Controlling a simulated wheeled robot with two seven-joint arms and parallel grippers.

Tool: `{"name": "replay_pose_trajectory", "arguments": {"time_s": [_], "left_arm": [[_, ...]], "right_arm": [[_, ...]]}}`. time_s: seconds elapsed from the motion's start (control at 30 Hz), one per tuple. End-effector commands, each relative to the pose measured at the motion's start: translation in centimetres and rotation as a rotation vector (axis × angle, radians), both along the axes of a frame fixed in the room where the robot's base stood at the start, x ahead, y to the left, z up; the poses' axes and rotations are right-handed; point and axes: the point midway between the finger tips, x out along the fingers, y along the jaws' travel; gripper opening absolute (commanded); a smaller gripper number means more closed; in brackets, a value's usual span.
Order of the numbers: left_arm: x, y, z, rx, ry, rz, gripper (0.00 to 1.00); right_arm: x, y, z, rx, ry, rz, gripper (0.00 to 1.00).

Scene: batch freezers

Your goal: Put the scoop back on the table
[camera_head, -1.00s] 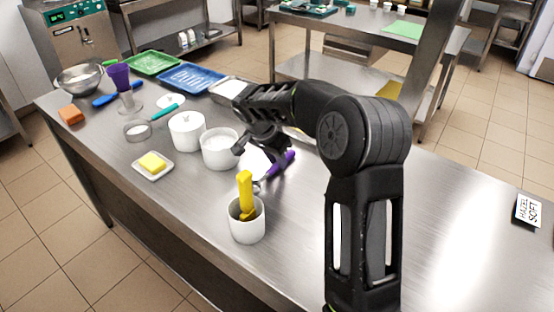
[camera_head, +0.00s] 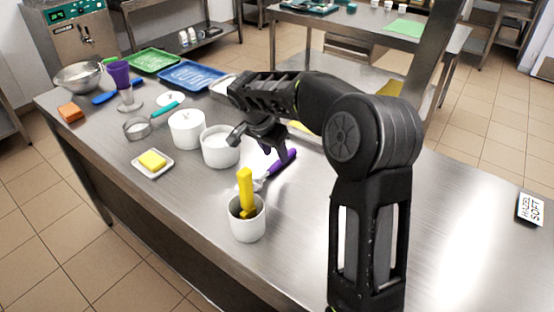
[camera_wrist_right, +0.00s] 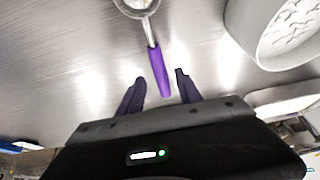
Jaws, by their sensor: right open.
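The scoop has a purple handle (camera_head: 284,160) and a metal bowl, and appears to lie on the bare steel table (camera_head: 320,215). In the right wrist view its handle (camera_wrist_right: 160,70) runs up to the metal bowl (camera_wrist_right: 136,5) at the top edge. My right gripper (camera_head: 262,145) is open just above and beside the scoop in the head view. In the wrist view its purple-looking fingertips (camera_wrist_right: 160,76) stand apart on either side of the handle's end, with gaps between. My left gripper is not in view.
A white open tub (camera_head: 221,155) of white powder stands left of the scoop, beside a lidded white pot (camera_head: 187,130). A white cup (camera_head: 248,228) with a yellow-handled tool stands in front. A butter dish (camera_head: 152,173) is further left. The table's right side is mostly clear.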

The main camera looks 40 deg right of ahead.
Motion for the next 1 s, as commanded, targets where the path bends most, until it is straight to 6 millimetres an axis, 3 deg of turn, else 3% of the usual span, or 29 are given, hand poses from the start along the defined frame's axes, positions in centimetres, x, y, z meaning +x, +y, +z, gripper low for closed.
{"name": "replay_pose_trajectory", "arguments": {"time_s": [0.13, 0.3, 1.0], "left_arm": [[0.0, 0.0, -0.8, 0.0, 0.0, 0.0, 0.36], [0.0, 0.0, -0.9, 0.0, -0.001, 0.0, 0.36], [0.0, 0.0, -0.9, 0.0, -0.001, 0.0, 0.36]], "right_arm": [[-0.2, 0.8, 2.3, 0.0, -0.003, 0.0, 0.42], [-0.4, 1.3, 3.7, 0.0, -0.001, 0.0, 0.42], [-0.5, 1.3, 3.9, 0.0, 0.001, 0.0, 0.42]]}}
